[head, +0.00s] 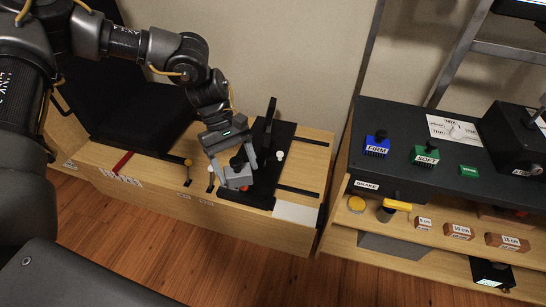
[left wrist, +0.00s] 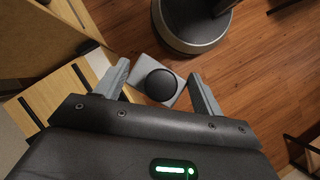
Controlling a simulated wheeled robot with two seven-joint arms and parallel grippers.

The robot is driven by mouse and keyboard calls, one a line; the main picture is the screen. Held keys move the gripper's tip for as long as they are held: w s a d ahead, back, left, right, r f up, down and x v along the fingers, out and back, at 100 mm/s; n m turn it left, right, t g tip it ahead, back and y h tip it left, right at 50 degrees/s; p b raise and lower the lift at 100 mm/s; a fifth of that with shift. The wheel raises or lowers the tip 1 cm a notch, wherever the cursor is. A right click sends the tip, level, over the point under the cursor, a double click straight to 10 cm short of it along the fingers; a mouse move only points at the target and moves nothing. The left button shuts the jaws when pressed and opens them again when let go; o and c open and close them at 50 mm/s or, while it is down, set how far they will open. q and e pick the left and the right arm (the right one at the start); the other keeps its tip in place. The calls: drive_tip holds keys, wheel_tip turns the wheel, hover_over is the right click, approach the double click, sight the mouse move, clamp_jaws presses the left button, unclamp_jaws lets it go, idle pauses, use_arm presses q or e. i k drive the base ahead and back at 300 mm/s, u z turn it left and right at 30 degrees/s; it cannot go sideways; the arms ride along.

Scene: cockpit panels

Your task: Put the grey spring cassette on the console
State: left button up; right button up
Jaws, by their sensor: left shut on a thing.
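The grey spring cassette (head: 238,182), a grey block with a round black knob, is at the front of the black pedal unit on the low wooden bench. My left gripper (head: 233,173) is shut on it, one finger on each side. In the left wrist view the cassette (left wrist: 160,86) sits between the fingertips (left wrist: 162,88). I cannot tell whether it still touches the surface below. The console (head: 395,118), a black top on a wooden frame, stands to the right. My right gripper is not in view.
A blue FIRM block (head: 376,146) and a green SOFT block (head: 425,156) stand on the console, with a small green tag (head: 469,171) and a white dial plate (head: 455,130). The shelf below holds a yellow-handled tool (head: 395,208) and brown blocks (head: 458,232). The console's back left is bare.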

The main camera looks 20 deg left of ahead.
sight(377, 111)
drive_tip(key=k, duration=0.5)
drive_tip(key=u, duration=1.3)
drive_tip(key=i, duration=1.1)
drive_tip(key=z, duration=2.95)
